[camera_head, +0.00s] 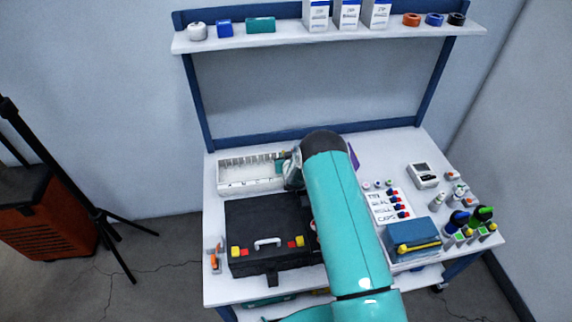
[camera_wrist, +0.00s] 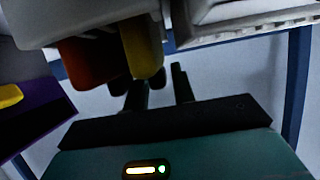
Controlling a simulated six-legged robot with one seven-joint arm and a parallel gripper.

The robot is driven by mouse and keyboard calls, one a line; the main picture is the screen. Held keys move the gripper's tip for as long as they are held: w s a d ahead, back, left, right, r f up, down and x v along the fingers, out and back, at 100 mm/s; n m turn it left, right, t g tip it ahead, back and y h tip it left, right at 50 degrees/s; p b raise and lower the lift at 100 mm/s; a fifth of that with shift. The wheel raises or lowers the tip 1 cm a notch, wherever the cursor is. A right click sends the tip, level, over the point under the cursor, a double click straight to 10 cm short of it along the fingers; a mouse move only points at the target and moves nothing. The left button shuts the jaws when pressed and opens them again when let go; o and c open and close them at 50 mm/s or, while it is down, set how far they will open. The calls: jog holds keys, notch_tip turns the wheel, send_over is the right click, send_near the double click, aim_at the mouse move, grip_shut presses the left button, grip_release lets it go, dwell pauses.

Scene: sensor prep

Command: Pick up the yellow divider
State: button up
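In the wrist view, a rounded yellow piece (camera_wrist: 143,48) hangs into the top centre beside a dark orange-red piece (camera_wrist: 85,62). I cannot tell for sure whether the yellow piece is the divider. A purple panel (camera_wrist: 38,118) with a yellow patch is at the left edge; a bit of purple (camera_head: 354,157) also shows behind my arm in the head view. My gripper (camera_wrist: 158,88) shows two dark fingers standing apart, with no object visible between them, just below the yellow piece. In the head view, my arm hides most of the gripper.
A white slotted tray (camera_head: 235,184) lies at the table's back left, its right end near my gripper. A black case (camera_head: 262,221) is in front of it. A blue box (camera_head: 410,232), a label card with caps and several bottles crowd the right. A shelf (camera_head: 330,36) spans above.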

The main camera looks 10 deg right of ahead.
jog(key=shift+x, duration=1.1)
grip_shut()
jog(key=shift+r, duration=0.1)
notch_tip(320, 180, up, 9)
jog(key=a+f, duration=0.3)
jog(key=a, duration=0.4)
jog(key=shift+f, duration=0.35)
